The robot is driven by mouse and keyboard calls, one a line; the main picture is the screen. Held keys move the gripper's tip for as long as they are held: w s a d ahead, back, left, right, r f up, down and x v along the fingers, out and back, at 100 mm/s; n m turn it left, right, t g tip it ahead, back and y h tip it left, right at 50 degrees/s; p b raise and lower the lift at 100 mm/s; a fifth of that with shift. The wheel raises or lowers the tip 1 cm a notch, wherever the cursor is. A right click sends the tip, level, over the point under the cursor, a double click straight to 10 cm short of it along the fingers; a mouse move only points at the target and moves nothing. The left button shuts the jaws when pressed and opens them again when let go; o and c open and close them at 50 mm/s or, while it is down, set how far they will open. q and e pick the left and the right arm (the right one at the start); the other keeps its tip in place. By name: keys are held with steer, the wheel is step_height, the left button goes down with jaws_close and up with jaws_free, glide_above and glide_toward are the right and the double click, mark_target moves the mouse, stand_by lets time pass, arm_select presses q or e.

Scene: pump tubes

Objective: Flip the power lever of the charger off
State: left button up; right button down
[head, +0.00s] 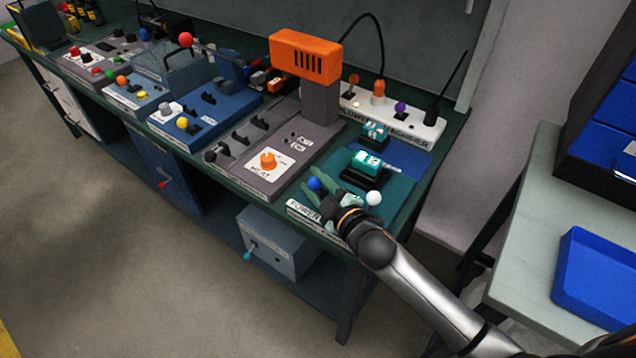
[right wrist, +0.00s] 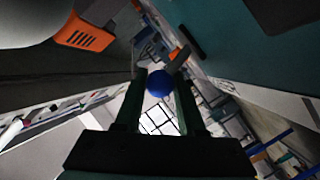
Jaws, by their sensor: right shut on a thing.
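The teal charger (head: 402,193) sits at the right end of the workbench, with a POWER label (head: 303,211) on its front edge. Its lever has a blue ball knob (head: 314,183). My right gripper (head: 322,200) is at the charger's front, shut on the blue-knobbed lever. In the right wrist view the blue knob (right wrist: 159,83) shows between the two fingers (right wrist: 158,98). A second, white ball knob (head: 374,198) stands just right of the gripper. The gripper hides the lever's base. My left gripper is not in view.
A grey heat machine with an orange head (head: 305,56) is close on the left. Behind is a white power strip (head: 395,115) with cables. A side table with a blue tray (head: 595,280) stands at right.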

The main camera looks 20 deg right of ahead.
steer(key=shift+s+a+f+n+t+b, duration=0.35)
steer(key=shift+a+n+t+b, duration=0.2)
steer(key=shift+n+b, duration=0.55)
steer(key=shift+s+t+b, duration=0.1)
steer(key=shift+t+b, duration=0.15)
steer(key=shift+b, duration=0.05)
steer(key=shift+a+n, duration=0.1)
steer(key=shift+n, duration=0.2)
steer(key=c, duration=0.8)
jaws_free()
steer(key=o, duration=0.3)
steer(key=v, duration=1.2)
steer(key=shift+s+b, duration=0.25)
steer(key=shift+b, duration=0.2)
